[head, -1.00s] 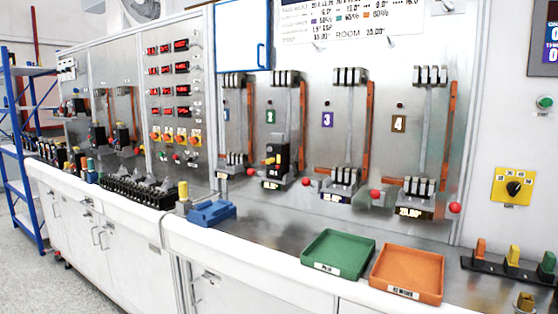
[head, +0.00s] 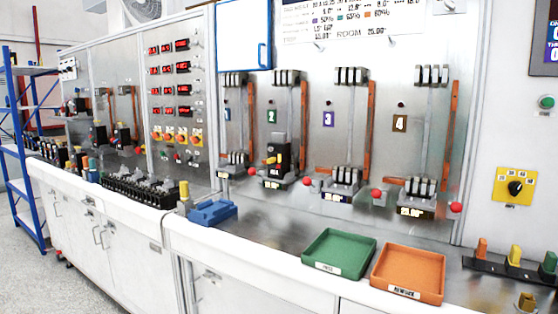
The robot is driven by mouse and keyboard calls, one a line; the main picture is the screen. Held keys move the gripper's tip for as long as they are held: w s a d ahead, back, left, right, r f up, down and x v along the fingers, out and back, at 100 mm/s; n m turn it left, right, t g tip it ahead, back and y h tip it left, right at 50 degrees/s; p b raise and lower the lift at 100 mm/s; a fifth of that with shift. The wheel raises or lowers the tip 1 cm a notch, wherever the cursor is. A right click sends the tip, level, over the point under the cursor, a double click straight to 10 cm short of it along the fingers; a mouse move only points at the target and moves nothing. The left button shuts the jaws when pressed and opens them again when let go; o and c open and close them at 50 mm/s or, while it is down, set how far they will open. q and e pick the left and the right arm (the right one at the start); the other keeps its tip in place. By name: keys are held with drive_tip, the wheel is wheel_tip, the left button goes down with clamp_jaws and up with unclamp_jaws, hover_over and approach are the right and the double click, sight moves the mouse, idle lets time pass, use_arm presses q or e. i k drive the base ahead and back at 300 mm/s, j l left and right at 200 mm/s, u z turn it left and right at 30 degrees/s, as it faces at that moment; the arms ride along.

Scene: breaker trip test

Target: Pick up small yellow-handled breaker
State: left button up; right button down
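A black breaker with a small yellow handle (head: 271,161) sits upright in bay 2 of the test panel, between the upper and lower contacts. Smaller dark breakers, one with some yellow at its top (head: 98,134), stand at the left panel; their details are too small to tell. Several small dark and coloured items (head: 62,158) line the far left of the counter. I cannot tell which breaker the task means. Neither of my grippers is in view.
A green tray (head: 310,262) and an orange tray (head: 384,284) lie at the counter's front edge. A blue block (head: 212,213) lies left of them. A black rack (head: 488,266) with coloured pieces is at right. Bays 3 and 4 hold no breaker body.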

sight(281, 151)
drive_tip(key=z, duration=1.6)
drive_tip(key=u, duration=1.6)
drive_tip(key=i+j+u, duration=0.1)
drive_tip(key=i+j, duration=0.35)
drive_tip(key=i, duration=0.15)
